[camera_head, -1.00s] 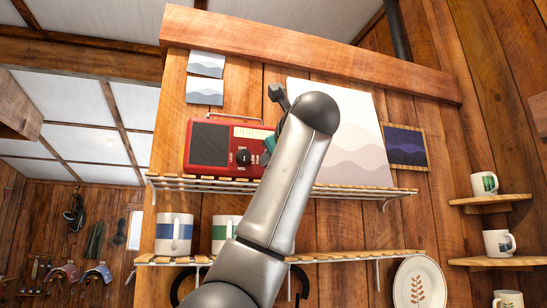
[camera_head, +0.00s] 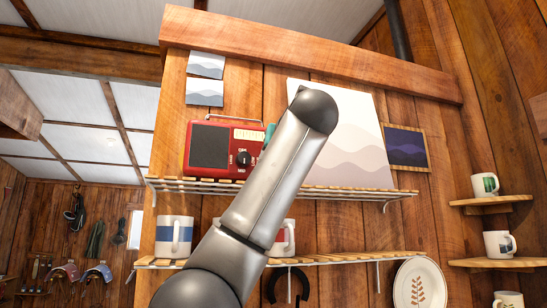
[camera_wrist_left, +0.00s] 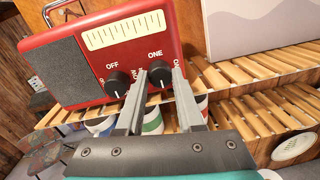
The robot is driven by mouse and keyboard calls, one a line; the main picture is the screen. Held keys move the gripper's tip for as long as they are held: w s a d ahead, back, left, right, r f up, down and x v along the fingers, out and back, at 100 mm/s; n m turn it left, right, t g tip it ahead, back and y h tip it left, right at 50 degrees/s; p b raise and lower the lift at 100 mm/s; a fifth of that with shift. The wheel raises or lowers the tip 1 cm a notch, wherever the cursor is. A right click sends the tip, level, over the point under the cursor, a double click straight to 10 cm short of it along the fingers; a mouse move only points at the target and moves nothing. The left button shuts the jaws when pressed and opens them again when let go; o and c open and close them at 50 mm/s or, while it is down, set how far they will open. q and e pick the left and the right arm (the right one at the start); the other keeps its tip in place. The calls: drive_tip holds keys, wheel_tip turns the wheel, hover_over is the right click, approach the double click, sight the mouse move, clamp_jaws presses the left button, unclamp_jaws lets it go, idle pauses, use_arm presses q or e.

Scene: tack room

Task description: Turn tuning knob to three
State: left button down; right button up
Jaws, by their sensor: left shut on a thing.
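The red radio (camera_head: 208,146) stands on the upper slatted shelf, and it fills the upper left of the left wrist view (camera_wrist_left: 70,65). Its left dial (camera_wrist_left: 118,83) has OFF printed above it. The tuning knob (camera_wrist_left: 160,74), black and round, is on the right with ONE above it; its pointer is too small to read. My left gripper (camera_wrist_left: 160,72) is shut on the tuning knob, one finger on each side. In the head view my left arm covers the tuning knob and most of the gripper. My right gripper is in neither view.
A large pale wave picture (camera_head: 350,145) stands right of the radio, close to my arm. Mugs, such as the blue-banded mug (camera_head: 174,236), stand on the lower shelf (camera_head: 345,257). The upper shelf (camera_head: 365,193) is slatted.

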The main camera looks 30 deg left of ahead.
use_arm(q)
drive_tip(key=shift+f, duration=0.15)
drive_tip(key=c, duration=0.5)
unclamp_jaws()
drive_tip(key=b+v, duration=0.5)
drive_tip(key=v, duration=1)
drive_tip(key=shift+d, duration=0.15)
